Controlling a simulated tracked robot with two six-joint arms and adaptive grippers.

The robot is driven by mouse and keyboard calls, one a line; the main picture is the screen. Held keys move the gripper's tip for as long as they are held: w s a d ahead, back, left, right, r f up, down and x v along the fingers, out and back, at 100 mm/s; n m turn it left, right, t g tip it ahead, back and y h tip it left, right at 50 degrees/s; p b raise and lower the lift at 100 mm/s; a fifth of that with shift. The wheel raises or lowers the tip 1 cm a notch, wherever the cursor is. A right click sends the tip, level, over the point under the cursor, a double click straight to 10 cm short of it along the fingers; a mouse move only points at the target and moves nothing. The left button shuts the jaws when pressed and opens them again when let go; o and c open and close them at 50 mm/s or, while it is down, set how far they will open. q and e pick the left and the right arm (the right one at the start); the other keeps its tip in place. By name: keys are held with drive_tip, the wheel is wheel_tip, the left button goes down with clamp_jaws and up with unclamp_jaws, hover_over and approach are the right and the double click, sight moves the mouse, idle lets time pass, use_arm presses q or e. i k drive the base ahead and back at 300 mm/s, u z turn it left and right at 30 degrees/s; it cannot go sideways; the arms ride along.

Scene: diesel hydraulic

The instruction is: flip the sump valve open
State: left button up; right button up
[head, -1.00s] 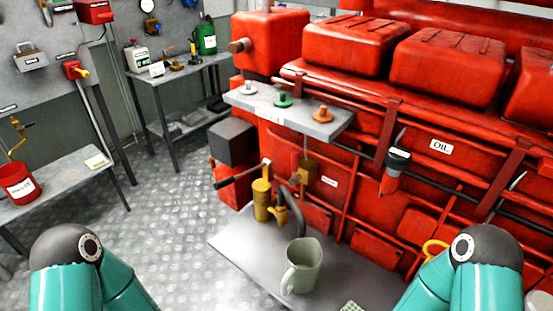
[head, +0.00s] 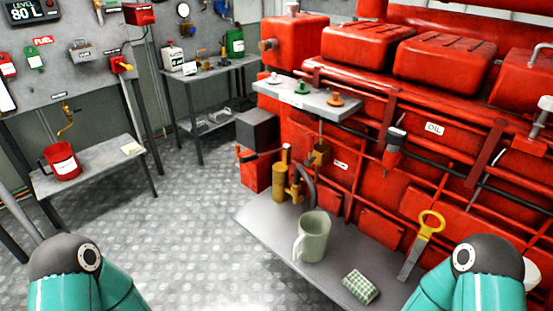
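A small brass fitting (head: 320,152) sits on the red engine's side, above a grey shelf; I cannot tell for sure whether it is the sump valve, nor how its lever stands. In front of it, a brass pump-like cylinder (head: 282,178) stands upright at the back of the shelf, with a dark bar near its top and a dark hose beside it. My teal arms show at the bottom left and bottom right corners. Both grippers are out of view, and no hand is seen at the brass parts.
The grey shelf (head: 268,232) holds a pale green mug (head: 313,237), a checked cloth (head: 360,286) and a yellow-handled tool (head: 424,243). A ledge with several knobs (head: 310,99) juts out above. A red can (head: 62,163) stands on a left bench. The floor between is clear.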

sight(310, 160)
drive_tip(key=u, duration=1.75)
drive_tip(key=k, duration=0.5)
drive_tip(key=z, duration=1.15)
drive_tip(key=i, duration=0.7)
drive_tip(key=z, duration=0.3)
